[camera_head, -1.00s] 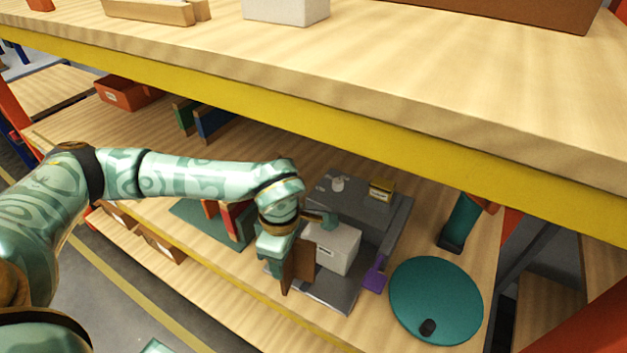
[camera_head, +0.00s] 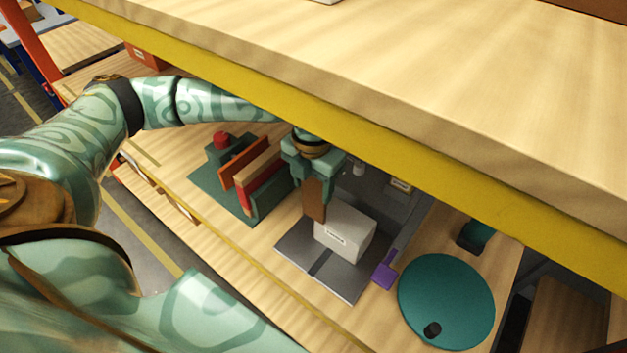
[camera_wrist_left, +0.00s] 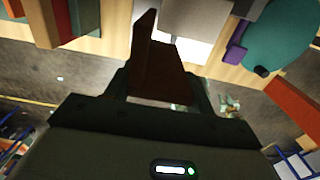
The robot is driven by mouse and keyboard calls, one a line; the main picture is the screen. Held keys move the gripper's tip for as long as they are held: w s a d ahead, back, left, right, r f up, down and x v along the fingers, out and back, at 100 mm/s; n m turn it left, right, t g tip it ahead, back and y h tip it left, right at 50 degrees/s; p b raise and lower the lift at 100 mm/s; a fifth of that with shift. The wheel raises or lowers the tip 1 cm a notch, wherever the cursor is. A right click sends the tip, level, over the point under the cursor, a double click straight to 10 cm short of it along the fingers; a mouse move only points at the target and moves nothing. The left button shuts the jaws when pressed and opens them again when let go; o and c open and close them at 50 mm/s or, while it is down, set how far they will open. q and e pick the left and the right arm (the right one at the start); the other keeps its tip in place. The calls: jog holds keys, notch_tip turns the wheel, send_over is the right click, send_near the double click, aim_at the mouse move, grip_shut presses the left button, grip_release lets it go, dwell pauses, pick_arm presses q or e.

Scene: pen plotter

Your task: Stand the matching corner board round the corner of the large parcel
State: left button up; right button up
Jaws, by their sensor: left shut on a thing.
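The large parcel (camera_head: 345,236) is a white box with a label, sitting on a grey metal plate (camera_head: 300,248). It also shows in the left wrist view (camera_wrist_left: 180,47). My left gripper (camera_head: 313,178) is shut on a brown corner board (camera_head: 314,200) and points down at the parcel's left side. The board hangs upright close by the parcel's upper left corner. I cannot tell whether it touches the parcel. In the left wrist view the brown board (camera_wrist_left: 158,70) shows between the fingers, with a folded edge. My right gripper is not in view.
A green rack (camera_head: 222,188) with orange, red and green boards stands to the left. A purple tool (camera_head: 385,270) lies right of the plate, beside a round teal disc (camera_head: 445,300). A grey machine part (camera_head: 385,198) is behind the parcel. The upper shelf's yellow edge (camera_head: 400,165) hangs above.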

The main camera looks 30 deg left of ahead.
aim_at(314, 217)
pick_arm(q)
notch_tip(314, 217, down, 10)
jog(key=b, duration=0.5)
jog(key=shift+w+f+b, duration=0.15)
jog(key=shift+b, duration=0.25)
jog(key=shift+f+b, duration=0.5)
jog(key=shift+f, duration=0.7)
jog(key=o, duration=1.1)
notch_tip(314, 217, up, 16)
jog(key=p, duration=0.2)
jog(key=shift+r+p, duration=0.2)
jog(key=shift+p, duration=0.1)
jog(key=shift+f, duration=0.1)
